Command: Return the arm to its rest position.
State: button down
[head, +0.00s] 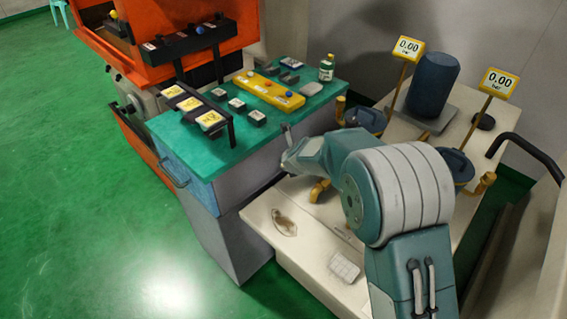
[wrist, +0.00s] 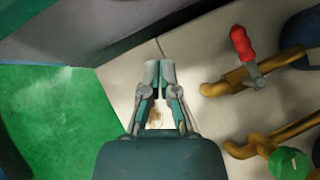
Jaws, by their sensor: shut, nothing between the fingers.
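My arm (head: 385,190) rises from the bottom right of the head view and bends left over the pale bench. Its far end is beside the right edge of the teal-topped cabinet; my gripper is mostly hidden there. In the wrist view my gripper (wrist: 159,72) points away from the camera, with its fingers shut and nothing held. It is above the pale bench surface, near a seam. A small brownish item (wrist: 155,117) shows behind the fingers.
The teal-topped cabinet (head: 262,145) holds a yellow block (head: 269,92), a bottle (head: 326,68) and labelled racks. The pale bench (head: 312,238) bears a dark cylinder (head: 433,85), gauges and yellow pipes. A red-handled valve (wrist: 242,45) is right of my gripper. Green floor is clear at left.

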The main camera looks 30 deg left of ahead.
jog(key=shift+s+d+r, duration=0.2)
jog(key=shift+s+r, duration=0.1)
jog(key=shift+r, duration=0.15)
jog(key=shift+a, duration=0.1)
jog(key=s+d+r+n+h, duration=0.1)
jog(key=s+d+r+n, duration=0.1)
jog(key=d+r+n, duration=0.65)
jog(key=s+d+r+n+h, duration=0.1)
jog(key=s+d+r+n, duration=0.25)
jog(key=d+r, duration=1)
jog(key=s+d+n+h, duration=0.2)
jog(key=s+d+n, duration=0.4)
jog(key=s+d, duration=0.4)
jog(key=s+d+f+n+h, duration=0.1)
jog(key=s+d+n+h, duration=0.1)
jog(key=s+d+n, duration=0.5)
jog(key=s+d, duration=0.3)
jog(key=d, duration=0.4)
jog(key=shift+d+n+t, duration=0.2)
jog(key=shift+n+t, duration=0.1)
